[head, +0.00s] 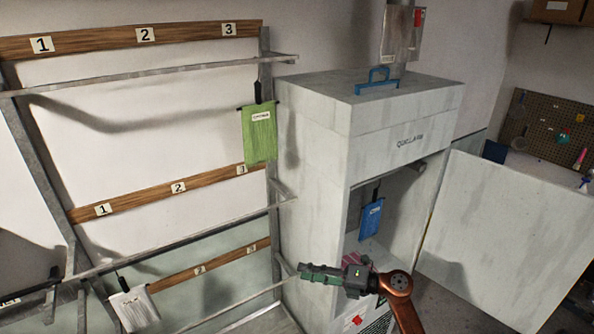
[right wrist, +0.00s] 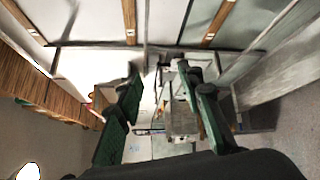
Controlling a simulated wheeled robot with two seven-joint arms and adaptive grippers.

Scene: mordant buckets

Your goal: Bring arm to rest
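My right gripper (head: 318,272) is dark green and sits at the lower middle of the head view, on the end of my orange-brown right arm. It is in front of the pale cabinet (head: 318,228), near its open lower compartment. In the right wrist view, the two fingers (right wrist: 162,108) stand apart with nothing held between them. My left gripper does not show in either view.
A rack with numbered wooden boards (head: 188,33) and metal rails stands at left. A green cloth (head: 259,135) and a white cloth (head: 135,309) hang there. A blue cloth (head: 371,219) hangs inside the cabinet. The cabinet's door (head: 505,225) stands open to the right.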

